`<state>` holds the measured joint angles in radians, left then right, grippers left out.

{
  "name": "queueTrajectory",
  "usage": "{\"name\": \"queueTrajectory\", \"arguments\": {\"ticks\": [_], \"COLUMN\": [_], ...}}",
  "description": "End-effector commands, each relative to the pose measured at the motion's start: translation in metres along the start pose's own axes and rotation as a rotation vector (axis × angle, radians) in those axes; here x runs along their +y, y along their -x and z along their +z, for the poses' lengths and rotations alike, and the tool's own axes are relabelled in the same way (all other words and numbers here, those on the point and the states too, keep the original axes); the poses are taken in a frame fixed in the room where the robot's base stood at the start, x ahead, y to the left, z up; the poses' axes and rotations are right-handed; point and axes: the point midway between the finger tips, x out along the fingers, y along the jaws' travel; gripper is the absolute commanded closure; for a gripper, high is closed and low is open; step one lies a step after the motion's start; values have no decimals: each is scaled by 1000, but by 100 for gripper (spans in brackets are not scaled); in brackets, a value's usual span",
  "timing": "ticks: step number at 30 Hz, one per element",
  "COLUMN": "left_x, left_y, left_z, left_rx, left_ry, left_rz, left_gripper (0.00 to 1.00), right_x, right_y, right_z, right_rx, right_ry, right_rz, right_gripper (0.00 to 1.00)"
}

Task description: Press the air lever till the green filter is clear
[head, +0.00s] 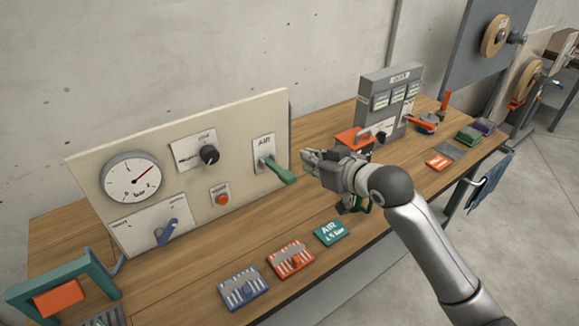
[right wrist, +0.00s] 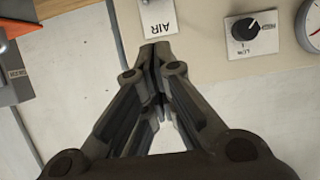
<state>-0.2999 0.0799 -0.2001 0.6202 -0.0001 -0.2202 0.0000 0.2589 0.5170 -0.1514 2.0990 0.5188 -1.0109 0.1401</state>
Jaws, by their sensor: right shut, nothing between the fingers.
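The air lever (head: 280,171) has a green handle that sticks out from the AIR plate (head: 263,146) at the right end of the cream panel, pointing down to the right. My right gripper (head: 306,158) is shut and empty, just right of the handle and apart from it as far as I can tell. In the right wrist view the shut fingertips (right wrist: 154,50) lie just below the upside-down AIR plate (right wrist: 158,18); no lever handle shows there. My left gripper is out of view.
The panel also holds a gauge (head: 132,181), a black knob (head: 209,155), a red button (head: 223,198) and a blue lever (head: 167,232).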

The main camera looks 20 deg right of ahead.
Motion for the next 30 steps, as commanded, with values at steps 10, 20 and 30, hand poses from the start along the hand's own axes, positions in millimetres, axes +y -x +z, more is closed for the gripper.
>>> {"name": "queueTrajectory", "arguments": {"ticks": [10,20,30], "left_x": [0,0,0], "left_y": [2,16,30], "left_z": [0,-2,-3], "left_rx": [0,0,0], "left_ry": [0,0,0], "left_rz": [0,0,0], "left_gripper": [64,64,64], "right_x": [0,0,0], "right_y": [-4,-50,-101], "right_z": [0,-1,0], "right_rx": [-2,-3,-3], "right_ry": [-2,-3,-2], "right_rz": [1,1,1], "right_gripper": [100,100,100]}}
